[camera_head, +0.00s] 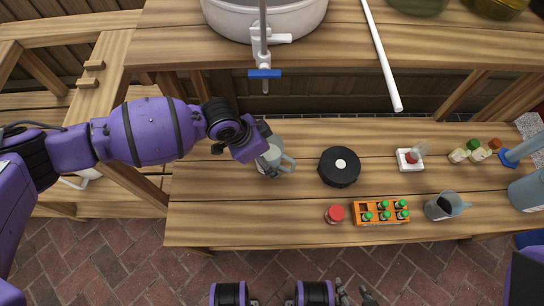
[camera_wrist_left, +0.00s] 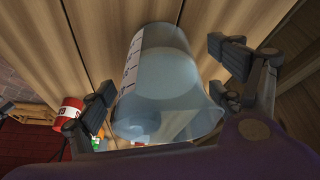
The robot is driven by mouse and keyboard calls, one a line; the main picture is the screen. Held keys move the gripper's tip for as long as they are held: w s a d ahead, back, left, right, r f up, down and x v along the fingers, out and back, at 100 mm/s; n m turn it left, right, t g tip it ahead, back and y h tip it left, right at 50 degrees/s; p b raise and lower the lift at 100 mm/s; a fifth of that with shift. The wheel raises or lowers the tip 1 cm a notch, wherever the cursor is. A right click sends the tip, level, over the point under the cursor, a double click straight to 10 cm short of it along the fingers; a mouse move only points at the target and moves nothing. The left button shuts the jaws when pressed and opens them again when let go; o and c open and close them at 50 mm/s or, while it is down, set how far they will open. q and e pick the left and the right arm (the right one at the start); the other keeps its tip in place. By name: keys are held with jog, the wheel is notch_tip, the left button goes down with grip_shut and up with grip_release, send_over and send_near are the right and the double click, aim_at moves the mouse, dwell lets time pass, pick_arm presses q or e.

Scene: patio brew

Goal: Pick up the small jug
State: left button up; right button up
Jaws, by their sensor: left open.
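The small jug (camera_head: 286,162), clear and bluish with a spout and handle, stands on the lower shelf at the left gripper. In the left wrist view the jug (camera_wrist_left: 165,85) shows a white scale strip and sits between the two fingers. My left gripper (camera_head: 262,155) is open around the jug; the fingers are apart on either side of it, and contact cannot be made out. In the head view the gripper hides part of the jug. My right gripper (camera_head: 356,294) is at the bottom edge, open and empty, in front of the bench and away from the jug.
A black round lid-like disc (camera_head: 339,167) lies just right of the jug. An orange crate (camera_head: 381,221) of green-capped bottles, a red-capped jar (camera_head: 334,214) and a grey jug (camera_head: 447,206) stand nearer the front. A valve with a blue handle (camera_head: 264,74) hangs from the pot above.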

pick_arm(q)
jog(key=shift+x, duration=0.95)
jog(key=shift+r, duration=0.1)
jog(key=c, duration=1.6)
jog(key=shift+r, duration=0.1)
jog(key=shift+c, duration=0.2)
